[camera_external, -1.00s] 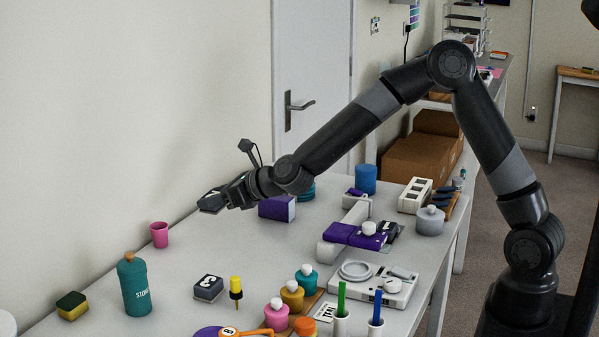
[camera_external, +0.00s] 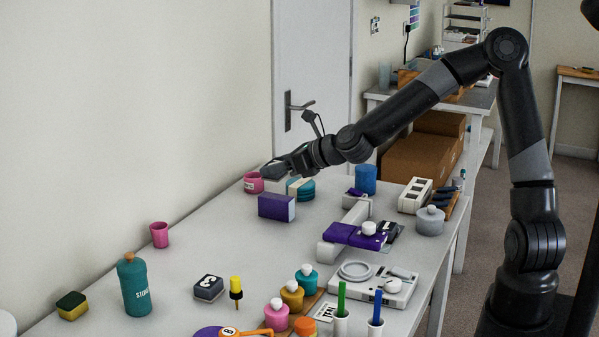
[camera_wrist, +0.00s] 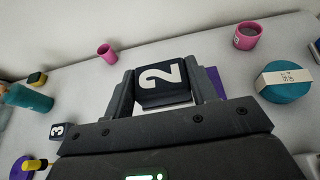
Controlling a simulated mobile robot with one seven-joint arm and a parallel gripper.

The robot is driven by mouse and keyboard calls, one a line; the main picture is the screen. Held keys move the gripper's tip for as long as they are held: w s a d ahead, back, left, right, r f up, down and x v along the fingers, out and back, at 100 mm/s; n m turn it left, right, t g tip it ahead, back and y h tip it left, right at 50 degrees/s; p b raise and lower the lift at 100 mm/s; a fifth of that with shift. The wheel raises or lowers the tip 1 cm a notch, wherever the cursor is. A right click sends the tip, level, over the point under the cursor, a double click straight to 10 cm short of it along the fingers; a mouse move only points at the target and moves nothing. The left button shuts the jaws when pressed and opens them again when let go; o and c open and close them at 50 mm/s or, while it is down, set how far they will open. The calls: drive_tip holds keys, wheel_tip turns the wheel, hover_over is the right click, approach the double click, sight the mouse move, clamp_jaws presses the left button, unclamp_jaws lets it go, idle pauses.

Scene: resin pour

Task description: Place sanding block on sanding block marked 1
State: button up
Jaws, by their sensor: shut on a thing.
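My gripper (camera_external: 286,168) is shut on a dark sanding block marked 2 (camera_wrist: 163,83) and holds it above the back left part of the table. The block also shows in the external view (camera_external: 273,171), partly covered by the fingers. A dark sanding block marked 3 (camera_external: 207,288) lies on the table towards the front, well apart from my gripper. It shows at the lower left in the wrist view (camera_wrist: 57,130). I cannot see a block marked 1 in either view.
A pink container (camera_external: 253,183) and a teal round item (camera_external: 304,191) stand near my gripper. A purple box (camera_external: 276,207) is just in front. A teal bottle (camera_external: 135,287) and pink cup (camera_external: 159,235) are further left. The table's middle left is clear.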

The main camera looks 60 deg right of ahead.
drive_tip(key=s+d+r, duration=0.3)
drive_tip(key=s+d, duration=0.4)
drive_tip(key=s, duration=0.2)
drive_tip(key=w+d+f+n+y, duration=0.1)
drive_tip(key=d+f, duration=0.3)
drive_tip(key=d, duration=0.8)
drive_tip(key=s+f+n+y, duration=0.1)
drive_tip(key=f, duration=0.1)
drive_tip(key=s+d+f+n+g+y, duration=0.1)
drive_tip(key=s+f+n+y, duration=0.1)
drive_tip(key=s+f+n+g+y, duration=0.1)
drive_tip(key=s+f+y, duration=0.1)
drive_tip(key=shift+s+d+n, duration=0.2)
drive_tip(key=shift+d+n, duration=0.2)
drive_tip(key=s+a+r+n+g+y, duration=0.2)
drive_tip(key=s+r+n+g+y, duration=0.15)
drive_tip(key=s, duration=0.65)
drive_tip(key=s+a+r+n+g+y, duration=0.2)
drive_tip(key=s+r+n+g+y, duration=0.15)
drive_tip(key=s, duration=0.65)
hover_over(389, 225)
drive_tip(key=shift+t+h, duration=0.3)
drive_tip(key=shift+t, duration=0.1)
wheel_tip(389, 225, down, 7)
drive_tip(key=shift+f, duration=2.2)
